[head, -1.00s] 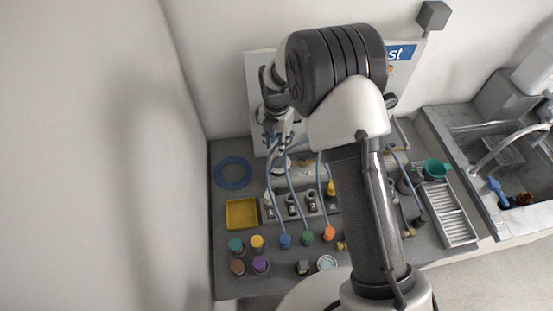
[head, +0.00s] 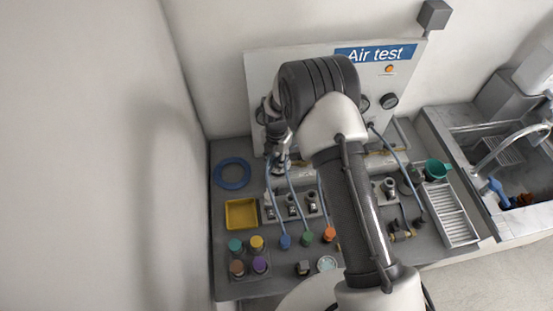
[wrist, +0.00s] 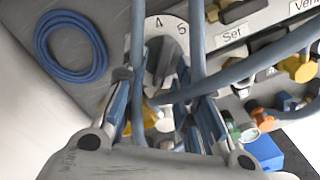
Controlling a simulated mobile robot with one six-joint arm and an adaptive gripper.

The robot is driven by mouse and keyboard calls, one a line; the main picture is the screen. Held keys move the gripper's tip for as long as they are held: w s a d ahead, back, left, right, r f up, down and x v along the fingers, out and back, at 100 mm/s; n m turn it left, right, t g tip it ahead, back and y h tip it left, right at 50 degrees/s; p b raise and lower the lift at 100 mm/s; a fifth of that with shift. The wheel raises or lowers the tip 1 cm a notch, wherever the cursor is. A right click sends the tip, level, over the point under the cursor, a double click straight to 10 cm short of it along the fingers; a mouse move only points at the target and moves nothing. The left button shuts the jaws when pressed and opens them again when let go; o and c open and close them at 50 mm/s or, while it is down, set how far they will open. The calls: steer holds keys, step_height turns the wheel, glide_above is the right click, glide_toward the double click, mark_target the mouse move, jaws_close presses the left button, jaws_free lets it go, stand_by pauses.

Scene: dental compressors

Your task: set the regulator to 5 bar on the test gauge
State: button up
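Contact with the knob does not show. Blue-grey hoses cross in front and hide part of the dial and fingers. In the head view my gripper (head: 279,166) is low at the left side of the panel. A round gauge (head: 389,101) is on the panel; its reading is too small to tell. My arm partly hides a second gauge (head: 365,103).
A "Set" label (wrist: 232,35) is right of the dial. A blue hose coil (head: 232,173) and yellow tray (head: 241,213) lie at the bench's left. Colored caps (head: 248,256) stand in front. A sink (head: 505,185) is at the right.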

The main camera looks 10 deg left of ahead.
jaws_close()
